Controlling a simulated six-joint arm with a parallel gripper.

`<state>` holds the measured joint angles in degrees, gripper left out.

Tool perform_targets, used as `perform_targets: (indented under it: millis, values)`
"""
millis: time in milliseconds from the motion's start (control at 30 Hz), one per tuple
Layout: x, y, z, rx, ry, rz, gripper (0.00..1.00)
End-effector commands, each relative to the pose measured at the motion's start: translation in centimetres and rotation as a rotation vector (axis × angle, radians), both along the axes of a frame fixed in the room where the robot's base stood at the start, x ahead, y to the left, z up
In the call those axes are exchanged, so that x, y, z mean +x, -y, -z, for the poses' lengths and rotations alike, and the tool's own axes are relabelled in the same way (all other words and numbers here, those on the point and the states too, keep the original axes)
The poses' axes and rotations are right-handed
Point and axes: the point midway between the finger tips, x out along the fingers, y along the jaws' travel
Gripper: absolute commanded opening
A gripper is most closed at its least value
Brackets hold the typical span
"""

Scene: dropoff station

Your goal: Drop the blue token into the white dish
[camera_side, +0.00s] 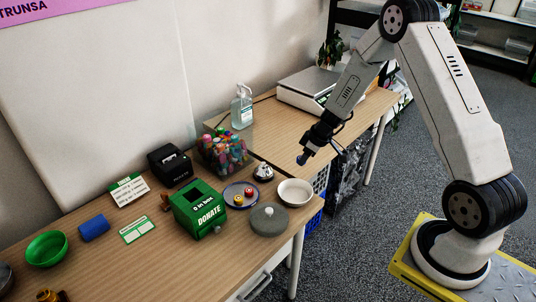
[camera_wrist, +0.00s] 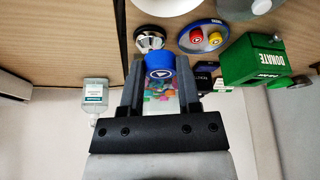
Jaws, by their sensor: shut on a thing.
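The blue token (camera_wrist: 160,66) is held between the two fingertips of my gripper (camera_wrist: 160,78) in the wrist view. In the side view the blue token (camera_side: 302,159) shows at the tip of my gripper (camera_side: 306,154), which points down above the right end of the table. The white dish (camera_side: 295,192) stands on the table near its right edge, lower in the side view than the token, and looks empty. My gripper is apart from it. The dish (camera_wrist: 166,6) also shows at the top of the wrist view, partly cut off.
A silver bell (camera_side: 263,172) stands beside the dish. A blue-rimmed plate (camera_side: 232,201) holds a red and a yellow token. A round grey lidded thing (camera_side: 268,222) and a green donation box (camera_side: 200,208) are near. A jar of colourful things (camera_side: 224,152) and a sanitizer bottle (camera_side: 241,108) stand behind.

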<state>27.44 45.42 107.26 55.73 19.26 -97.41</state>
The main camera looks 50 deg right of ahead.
Motion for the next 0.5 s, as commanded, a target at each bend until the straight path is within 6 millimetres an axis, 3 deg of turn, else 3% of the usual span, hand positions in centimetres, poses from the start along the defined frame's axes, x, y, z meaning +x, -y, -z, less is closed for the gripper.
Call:
perform_targets:
  millis: [267,500]
  values:
    - [0.0,-0.1,0.9,0.002,-0.001,-0.001,0.00]
    - [0.0,-0.1,2.9,0.001,-0.001,0.001,0.00]
